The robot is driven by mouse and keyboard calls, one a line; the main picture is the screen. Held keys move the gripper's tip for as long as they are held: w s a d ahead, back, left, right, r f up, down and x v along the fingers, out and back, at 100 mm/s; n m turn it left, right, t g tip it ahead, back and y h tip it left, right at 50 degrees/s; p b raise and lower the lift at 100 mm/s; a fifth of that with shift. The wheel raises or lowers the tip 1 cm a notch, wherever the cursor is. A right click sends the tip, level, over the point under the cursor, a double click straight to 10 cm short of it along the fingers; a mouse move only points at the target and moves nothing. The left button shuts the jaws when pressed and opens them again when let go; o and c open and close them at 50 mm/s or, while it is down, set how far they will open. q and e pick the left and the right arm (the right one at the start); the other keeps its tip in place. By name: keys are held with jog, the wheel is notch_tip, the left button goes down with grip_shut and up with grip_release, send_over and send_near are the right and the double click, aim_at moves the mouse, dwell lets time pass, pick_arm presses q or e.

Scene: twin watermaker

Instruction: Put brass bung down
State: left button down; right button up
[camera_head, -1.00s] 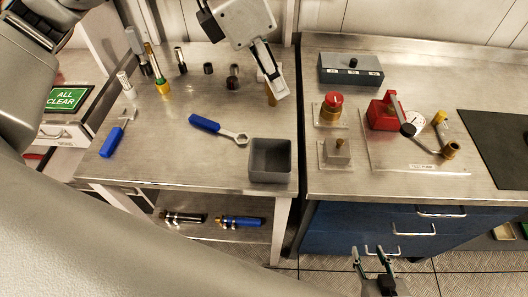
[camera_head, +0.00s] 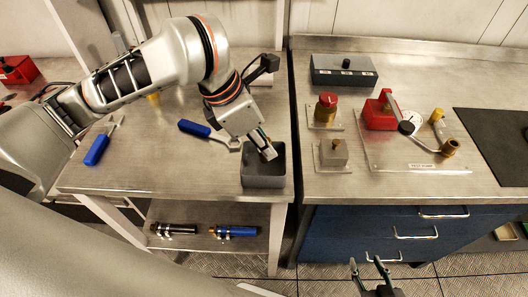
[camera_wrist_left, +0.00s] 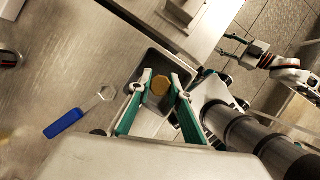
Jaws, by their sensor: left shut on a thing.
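My left gripper (camera_head: 266,150) is over the small grey open bin (camera_head: 264,181) at the front right corner of the steel bench. In the left wrist view, the left gripper (camera_wrist_left: 157,88) is shut on the round brass bung (camera_wrist_left: 160,85), held between its green-sided fingertips. The bin (camera_wrist_left: 150,63) lies behind the bung there; how far the bung is from its floor I cannot tell. The bung is not clearly visible in the head view. My right gripper (camera_head: 370,270) is open and empty, low in front of the blue drawers.
A blue-handled wrench (camera_head: 196,128) lies left of the bin, and another blue-handled tool (camera_head: 97,149) is further left. The right counter holds a grey box (camera_head: 343,70), a red knob (camera_head: 327,103) and a test rig (camera_head: 415,150). Two cylindrical tools lie on the lower shelf.

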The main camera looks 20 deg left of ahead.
pick_arm(q)
jog(key=shift+f+b, duration=0.3)
jog(key=shift+f, duration=1.15)
jog(key=shift+f, duration=0.15)
jog(key=c, duration=1.8)
grip_release()
jog(key=shift+c, duration=0.2)
jog(key=shift+r, duration=0.3)
jog(key=p+v, duration=0.3)
jog(key=v, duration=0.8)
jog(key=shift+r, duration=0.35)
jog(key=shift+s+a, duration=0.1)
jog(key=shift+s, duration=0.05)
